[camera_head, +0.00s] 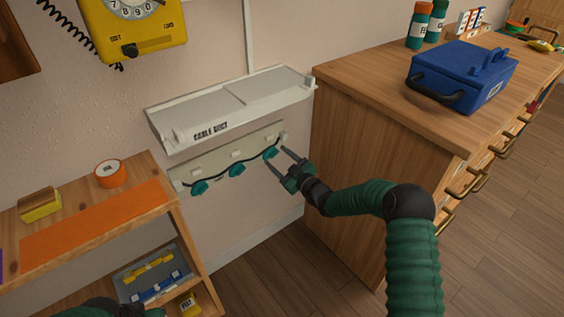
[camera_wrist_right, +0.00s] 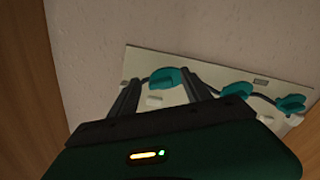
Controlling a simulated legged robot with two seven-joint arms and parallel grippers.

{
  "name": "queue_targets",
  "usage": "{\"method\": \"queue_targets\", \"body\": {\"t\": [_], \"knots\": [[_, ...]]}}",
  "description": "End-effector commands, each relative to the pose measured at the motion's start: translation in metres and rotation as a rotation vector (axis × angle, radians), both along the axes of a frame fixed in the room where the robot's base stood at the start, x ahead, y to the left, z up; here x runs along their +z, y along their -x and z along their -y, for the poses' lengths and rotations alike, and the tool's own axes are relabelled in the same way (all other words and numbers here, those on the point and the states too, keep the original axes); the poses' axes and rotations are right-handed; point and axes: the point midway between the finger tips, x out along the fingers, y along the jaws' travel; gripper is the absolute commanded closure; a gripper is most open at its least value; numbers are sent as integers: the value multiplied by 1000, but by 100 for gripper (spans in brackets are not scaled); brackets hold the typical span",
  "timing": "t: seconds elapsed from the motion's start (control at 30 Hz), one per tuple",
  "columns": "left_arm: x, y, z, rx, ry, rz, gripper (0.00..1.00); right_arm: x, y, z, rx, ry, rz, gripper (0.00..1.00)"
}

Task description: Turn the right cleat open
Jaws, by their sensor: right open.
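The right cleat (camera_head: 270,152) is a teal piece at the right end of a pale wall strip (camera_head: 222,162), with a dark cable running along it. My right gripper (camera_head: 277,156) is open in front of this cleat, one finger on each side of it in the picture. In the right wrist view the cleat (camera_wrist_right: 167,78) shows between the two spread fingers (camera_wrist_right: 160,82); I cannot tell whether they touch it. The middle cleat (camera_head: 236,170) and left cleat (camera_head: 199,187) sit further along. My left gripper's fingers are not visible; only a bit of arm shows bottom left.
A grey cable duct cover (camera_head: 235,105) juts out above the strip. A wooden cabinet (camera_head: 365,150) with a blue toolbox (camera_head: 460,75) stands close on the right. A low wooden shelf (camera_head: 165,215) stands left. A yellow phone (camera_head: 135,35) hangs above.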

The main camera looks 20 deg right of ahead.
Motion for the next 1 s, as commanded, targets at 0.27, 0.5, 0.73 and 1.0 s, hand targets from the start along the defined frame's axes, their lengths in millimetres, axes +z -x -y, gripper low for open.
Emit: {"method": "queue_targets", "body": {"t": [0.27,0.5,0.73,1.0], "knots": [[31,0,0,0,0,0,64,7,45,17,-1,0,-4,44],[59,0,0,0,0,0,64,4,112,42,-3,-2,-6,44],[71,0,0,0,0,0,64,0,152,56,-2,-1,-4,44],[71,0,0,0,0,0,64,-2,158,58,0,0,-2,44]]}}
